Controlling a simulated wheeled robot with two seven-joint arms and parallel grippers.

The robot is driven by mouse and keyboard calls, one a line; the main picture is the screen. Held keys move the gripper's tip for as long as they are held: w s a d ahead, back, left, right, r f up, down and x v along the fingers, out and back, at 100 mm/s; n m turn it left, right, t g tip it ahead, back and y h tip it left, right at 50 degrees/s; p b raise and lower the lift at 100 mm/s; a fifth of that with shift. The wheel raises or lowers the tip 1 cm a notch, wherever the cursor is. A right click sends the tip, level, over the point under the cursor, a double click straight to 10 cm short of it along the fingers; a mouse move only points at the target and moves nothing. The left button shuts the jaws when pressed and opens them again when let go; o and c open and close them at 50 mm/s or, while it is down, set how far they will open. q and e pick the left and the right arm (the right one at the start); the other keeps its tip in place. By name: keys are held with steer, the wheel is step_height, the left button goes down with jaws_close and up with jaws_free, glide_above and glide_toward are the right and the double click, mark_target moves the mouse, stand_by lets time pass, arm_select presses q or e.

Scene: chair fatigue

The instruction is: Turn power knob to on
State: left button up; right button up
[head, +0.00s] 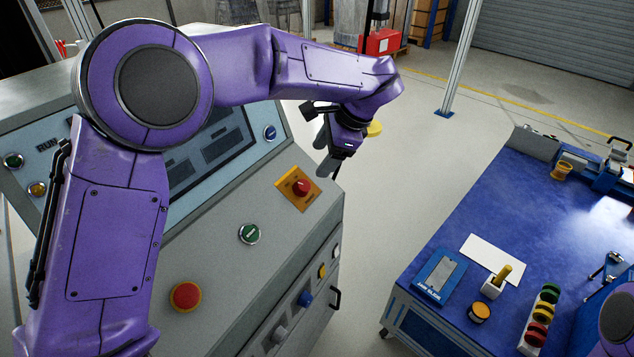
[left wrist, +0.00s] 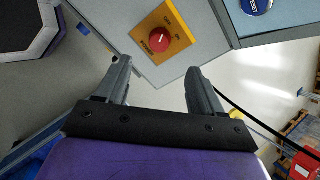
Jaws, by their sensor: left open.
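The power knob (head: 301,187) is a round red knob on a yellow-orange square plate (head: 286,184) at the right end of the grey console's sloped top. In the left wrist view the knob (left wrist: 158,40) shows a white mark, with OFF and ON lettering on its plate (left wrist: 175,24). My left gripper (head: 324,152) is open and empty, above and just past the console's right edge, near the knob. In the left wrist view the two fingers (left wrist: 160,77) are apart and the knob lies beyond their tips, not touched. My right gripper is not in view.
A blue workbench (head: 450,220) with several small items stands at the right. Open floor lies between bench and console.

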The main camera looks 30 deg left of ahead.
mark_target(304, 184)
arm_select(q)
steer(key=x, duration=0.5)
steer(key=p+x, duration=0.1)
steer(key=x, duration=0.5)
steer(key=shift+w+d+f, duration=0.15)
steer(key=shift+w+f, duration=0.05)
steer(key=shift+f, duration=0.1)
steer(key=c, duration=1)
